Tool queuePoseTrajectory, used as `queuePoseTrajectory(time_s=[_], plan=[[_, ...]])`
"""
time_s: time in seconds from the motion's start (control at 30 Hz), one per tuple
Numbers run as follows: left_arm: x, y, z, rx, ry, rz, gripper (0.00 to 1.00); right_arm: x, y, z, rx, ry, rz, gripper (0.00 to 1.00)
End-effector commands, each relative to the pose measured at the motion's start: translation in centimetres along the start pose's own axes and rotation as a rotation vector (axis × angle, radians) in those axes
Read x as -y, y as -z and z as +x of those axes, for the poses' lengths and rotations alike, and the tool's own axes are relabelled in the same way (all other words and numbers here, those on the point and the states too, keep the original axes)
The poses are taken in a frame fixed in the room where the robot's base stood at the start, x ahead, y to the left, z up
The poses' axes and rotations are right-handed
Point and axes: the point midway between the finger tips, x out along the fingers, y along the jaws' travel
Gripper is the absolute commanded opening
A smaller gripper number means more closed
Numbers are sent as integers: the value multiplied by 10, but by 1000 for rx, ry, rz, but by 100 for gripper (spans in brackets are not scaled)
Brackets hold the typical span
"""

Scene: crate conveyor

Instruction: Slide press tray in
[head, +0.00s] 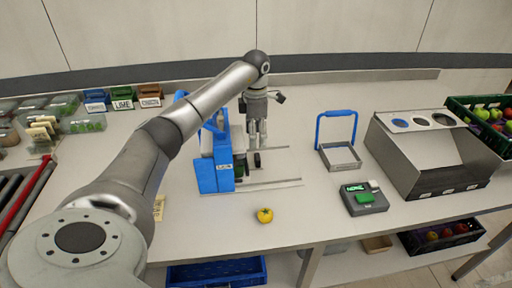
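My arm hides part of the press. My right gripper is out of view.
A yellow tomato-like fruit (265,215) lies in front of the rails. To the right are a blue-handled frame (338,155), a scale (364,198) and a metal bin box (425,165). Labelled boxes (123,101) and produce stand at the left.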

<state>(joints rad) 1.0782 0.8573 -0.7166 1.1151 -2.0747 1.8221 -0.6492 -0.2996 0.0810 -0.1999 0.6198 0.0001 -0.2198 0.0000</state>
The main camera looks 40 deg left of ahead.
Motion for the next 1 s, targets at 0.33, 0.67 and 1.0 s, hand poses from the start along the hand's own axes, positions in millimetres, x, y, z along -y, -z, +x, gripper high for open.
queuePoseTrajectory(time_s=[0.33, 0.67, 1.0], plan=[[0, 0, -37, -1, 1, 1, 61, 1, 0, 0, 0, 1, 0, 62], [0, 1, -38, -1, 1, 0, 61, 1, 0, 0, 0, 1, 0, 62], [0, 0, -38, -1, 1, 1, 61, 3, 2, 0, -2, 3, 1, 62]])
